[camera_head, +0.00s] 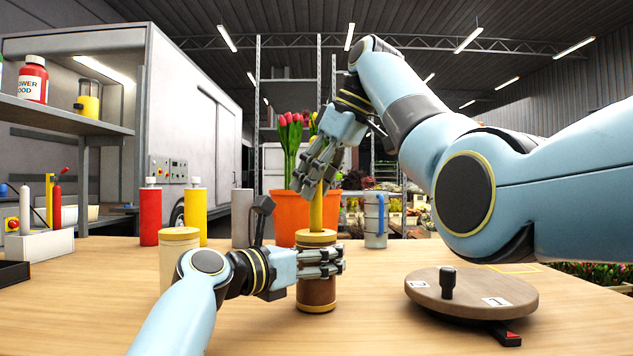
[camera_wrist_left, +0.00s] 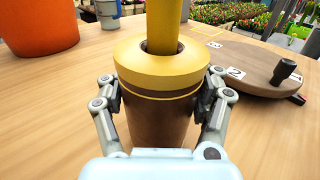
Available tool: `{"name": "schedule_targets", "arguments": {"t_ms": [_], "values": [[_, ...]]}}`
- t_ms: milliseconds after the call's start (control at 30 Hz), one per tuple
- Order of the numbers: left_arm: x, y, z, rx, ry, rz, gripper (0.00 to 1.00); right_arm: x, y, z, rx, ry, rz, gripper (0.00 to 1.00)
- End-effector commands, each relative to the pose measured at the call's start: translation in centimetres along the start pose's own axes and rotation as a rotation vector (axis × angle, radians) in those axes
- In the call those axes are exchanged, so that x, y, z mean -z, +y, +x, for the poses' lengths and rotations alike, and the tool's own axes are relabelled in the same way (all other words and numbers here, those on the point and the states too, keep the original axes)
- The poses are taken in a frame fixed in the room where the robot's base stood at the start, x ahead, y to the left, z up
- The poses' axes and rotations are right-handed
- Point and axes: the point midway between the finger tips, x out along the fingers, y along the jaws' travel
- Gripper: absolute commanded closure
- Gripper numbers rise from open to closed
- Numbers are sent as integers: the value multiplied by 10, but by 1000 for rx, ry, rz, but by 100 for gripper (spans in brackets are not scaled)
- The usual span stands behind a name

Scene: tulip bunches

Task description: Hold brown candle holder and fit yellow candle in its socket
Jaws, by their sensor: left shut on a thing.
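The brown candle holder (camera_head: 316,290), with a yellow collar on top, stands upright on the table. My left gripper (camera_head: 322,262) is shut around its body from the left; the left wrist view shows a finger on each side of the holder (camera_wrist_left: 158,118). The yellow candle (camera_head: 317,212) is upright, its lower end inside the socket opening. In the left wrist view the candle (camera_wrist_left: 162,25) has a dark gap beside it at the rim; its lower end is hidden. My right gripper (camera_head: 319,170) is at the candle's upper part; whether its fingers press on it is unclear.
A round brown turntable (camera_head: 470,300) with a dark knob is on the right. An orange pot (camera_head: 290,212) with tulips and a grey mug (camera_head: 375,220) stand behind. Red (camera_head: 150,215) and yellow (camera_head: 193,212) bottles and a cream jar (camera_head: 178,250) are on the left.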

Motion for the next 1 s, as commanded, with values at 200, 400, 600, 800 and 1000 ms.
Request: {"name": "schedule_targets", "arguments": {"t_ms": [200, 400, 600, 800, 1000], "values": [[0, 0, 0, 0, 1, 0, 80, 0, 0, 0, 0, -1, 0, 52], [0, 0, 0, 0, 1, 0, 80, 9, 0, -16, -3, 1, -2, 52], [0, 0, 0, 0, 1, 0, 80, 29, -1, -52, -3, 0, -1, 52], [0, 0, 0, 0, 1, 0, 80, 45, -2, -79, -1, -1, 0, 52], [0, 0, 0, 0, 1, 0, 80, 49, -3, -87, 1, -1, 1, 52]]}}
